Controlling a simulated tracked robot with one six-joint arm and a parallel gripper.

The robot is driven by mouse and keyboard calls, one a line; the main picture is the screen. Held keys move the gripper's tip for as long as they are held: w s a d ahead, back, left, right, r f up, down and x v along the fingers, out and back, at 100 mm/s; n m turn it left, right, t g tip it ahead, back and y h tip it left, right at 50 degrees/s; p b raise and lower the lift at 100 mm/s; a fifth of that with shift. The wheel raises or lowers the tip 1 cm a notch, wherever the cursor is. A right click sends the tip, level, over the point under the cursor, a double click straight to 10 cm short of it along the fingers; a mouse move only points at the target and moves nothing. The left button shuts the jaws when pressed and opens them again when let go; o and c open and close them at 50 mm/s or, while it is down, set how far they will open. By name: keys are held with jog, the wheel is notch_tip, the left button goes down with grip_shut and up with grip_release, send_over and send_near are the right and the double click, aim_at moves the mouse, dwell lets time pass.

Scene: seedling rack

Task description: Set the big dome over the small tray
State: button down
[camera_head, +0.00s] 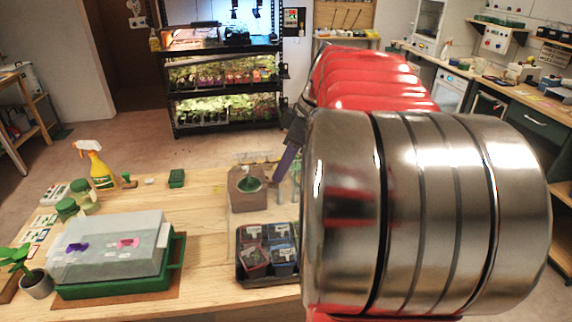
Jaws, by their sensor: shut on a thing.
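A black small tray (240,274) with several small pots stands on the wooden table, just left of my arm. Its right side is partly hidden by the arm. My gripper (287,160) shows only as a narrow dark and purple part left of the arm, above and behind the tray. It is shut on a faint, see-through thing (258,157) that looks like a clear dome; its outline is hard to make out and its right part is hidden. A frosted dome (95,232) with purple and pink vents sits on a green tray (130,287) at the left.
A brown block with a green-topped piece (249,202) stands behind the black tray. A spray bottle (101,172), green-lidded jars (82,196) and a potted plant (37,284) stand at the left. Bare table lies between the green tray and the block. My arm hides the right side.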

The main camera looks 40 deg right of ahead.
jog(key=shift+f, duration=0.15)
notch_tip(320, 180, down, 14)
dwell(2.1)
jog(key=c, duration=1.4)
grip_release()
jog(key=shift+c, duration=0.2)
jog(key=v, duration=1.4)
jog(key=shift+w+a, duration=0.1)
jog(key=shift+w, duration=0.1)
